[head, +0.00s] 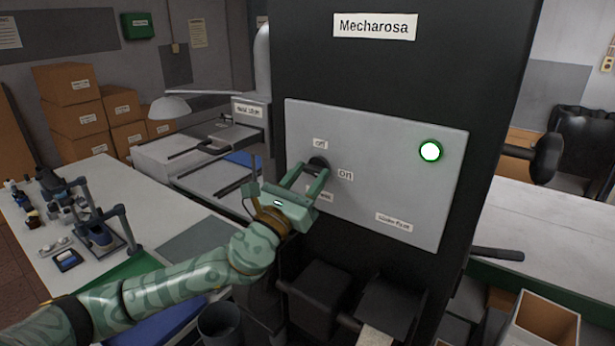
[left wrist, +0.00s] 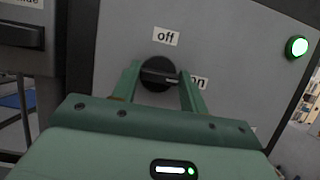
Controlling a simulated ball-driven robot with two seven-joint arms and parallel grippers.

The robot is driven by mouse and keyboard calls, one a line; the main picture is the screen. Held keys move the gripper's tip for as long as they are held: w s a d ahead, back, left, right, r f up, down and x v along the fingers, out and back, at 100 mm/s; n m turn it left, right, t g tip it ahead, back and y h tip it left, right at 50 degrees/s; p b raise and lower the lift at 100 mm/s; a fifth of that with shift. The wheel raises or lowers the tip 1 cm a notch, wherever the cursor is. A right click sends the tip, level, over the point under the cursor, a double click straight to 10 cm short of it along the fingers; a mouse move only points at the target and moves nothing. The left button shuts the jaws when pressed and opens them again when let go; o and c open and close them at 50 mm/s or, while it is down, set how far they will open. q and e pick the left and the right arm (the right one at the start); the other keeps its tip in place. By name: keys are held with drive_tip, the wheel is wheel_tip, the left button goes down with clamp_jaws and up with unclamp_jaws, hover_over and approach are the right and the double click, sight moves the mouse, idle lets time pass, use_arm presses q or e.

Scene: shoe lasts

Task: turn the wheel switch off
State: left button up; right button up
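The wheel switch (head: 318,162) is a round black knob on a grey panel, and it also shows in the left wrist view (left wrist: 157,72). Its raised grip bar lies nearly level, with a light mark towards the "on" label (head: 345,175). The "off" label (head: 320,144) is above the knob. My left gripper (head: 308,174) is open in front of the panel. In the left wrist view its two fingers (left wrist: 158,80) stand on either side of the knob; contact cannot be told. My right gripper is not in view.
A green lamp (head: 429,151) glows at the panel's upper right. The grey panel (head: 400,190) sits on a dark machine column. A black knobbed handle (head: 545,157) sticks out at right. Black bins (head: 318,288) are below. A white table (head: 150,220) with tools is at left.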

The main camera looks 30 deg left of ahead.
use_arm(q)
drive_tip(key=shift+n, duration=0.4)
drive_tip(key=n+y+p, duration=0.1)
drive_tip(key=n+y, duration=0.2)
drive_tip(key=n, duration=0.2)
drive_tip(key=shift+r, duration=0.1)
drive_tip(key=n+g+y+p, duration=0.1)
drive_tip(key=n+y, duration=0.1)
drive_tip(key=n, duration=0.3)
drive_tip(key=shift+d+p, duration=0.15)
drive_tip(key=shift+p, duration=0.25)
drive_tip(key=n+y+p, duration=0.1)
drive_tip(key=n+p, duration=0.1)
drive_tip(key=n, duration=0.1)
drive_tip(key=shift+r+n+g+y, duration=0.15)
drive_tip(key=shift+n+g+y, duration=0.15)
drive_tip(key=shift+g+y, duration=0.1)
drive_tip(key=n+g+p, duration=0.1)
drive_tip(key=n+p, duration=0.2)
drive_tip(key=n, duration=0.1)
drive_tip(key=shift+y, duration=0.4)
drive_tip(key=shift+n+g+p, duration=0.5)
drive_tip(key=shift+n+g, duration=0.1)
drive_tip(key=shift+n, duration=0.5)
drive_tip(key=shift+n+g, duration=0.4)
drive_tip(key=shift+n, duration=0.5)
